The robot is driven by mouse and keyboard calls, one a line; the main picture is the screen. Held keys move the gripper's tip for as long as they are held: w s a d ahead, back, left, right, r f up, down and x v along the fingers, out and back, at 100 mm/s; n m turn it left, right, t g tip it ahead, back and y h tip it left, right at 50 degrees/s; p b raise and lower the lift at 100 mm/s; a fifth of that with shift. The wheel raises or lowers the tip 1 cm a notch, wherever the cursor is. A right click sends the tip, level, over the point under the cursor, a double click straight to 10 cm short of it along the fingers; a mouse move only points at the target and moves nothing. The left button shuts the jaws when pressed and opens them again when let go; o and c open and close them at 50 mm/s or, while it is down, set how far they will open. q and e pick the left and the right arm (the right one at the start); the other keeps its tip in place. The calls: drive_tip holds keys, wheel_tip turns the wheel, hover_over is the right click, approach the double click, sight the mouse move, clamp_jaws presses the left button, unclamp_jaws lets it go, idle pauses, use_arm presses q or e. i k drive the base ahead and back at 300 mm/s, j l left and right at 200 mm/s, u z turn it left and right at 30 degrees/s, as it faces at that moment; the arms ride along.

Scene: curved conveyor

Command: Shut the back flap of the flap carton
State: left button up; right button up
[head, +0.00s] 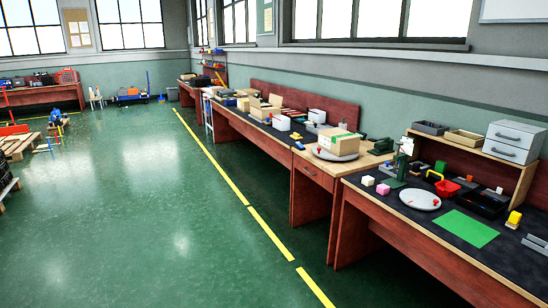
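An open brown carton (260,111) with raised flaps stands on the long workbench at middle distance. It is small here, and I cannot tell which of its flaps is the back one. A larger carton (338,146) with a green patch on its top sits on a round grey turntable (318,153) on the nearer wooden bench. Its top looks shut. Neither of my grippers shows in the head view.
The green floor (140,200) left of the yellow line (215,163) is largely clear. Pallets (18,146) lie at far left.

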sight(275, 100)
drive_tip(key=i, duration=2.25)
drive_tip(key=i+j+z, duration=0.1)
drive_tip(key=i, duration=1.05)
drive_tip(key=i+j, duration=0.1)
drive_tip(key=i, duration=1)
drive_tip(key=i+j, duration=0.15)
drive_tip(key=i, duration=1)
